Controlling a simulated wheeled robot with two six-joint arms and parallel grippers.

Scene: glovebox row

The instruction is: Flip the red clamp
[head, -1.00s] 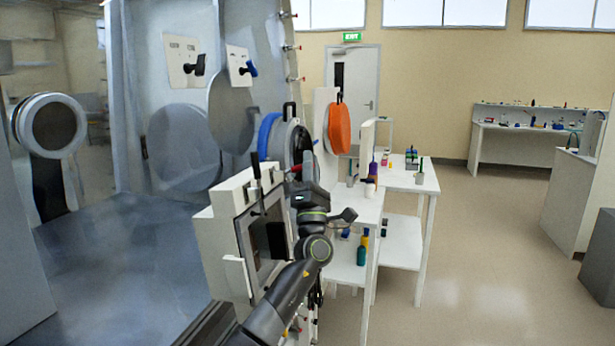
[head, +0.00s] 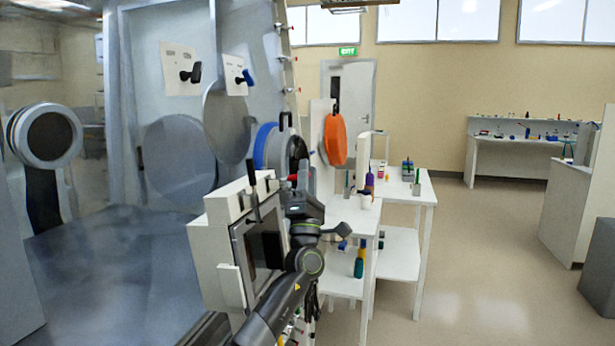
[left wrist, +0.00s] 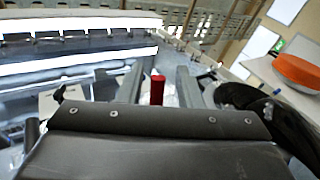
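The red clamp (head: 292,177) shows as a small red piece beside the round port with the dark door, just past my left gripper. In the left wrist view the red clamp (left wrist: 157,90) stands upright between the two fingers, with a gap on each side. My left gripper (head: 301,184) is close to it in the head view, its fingers partly hidden by its own body. In the left wrist view my left gripper (left wrist: 158,84) is open around the red piece. Most of the clamp is hidden. My right gripper is in neither view.
A white box with a dark-framed panel (head: 228,215) stands left of my left arm. An orange disc (head: 335,138) and a blue-rimmed port (head: 264,147) are near the gripper. White tables (head: 420,187) with small items stand to the right. The floor (head: 475,260) further right is clear.

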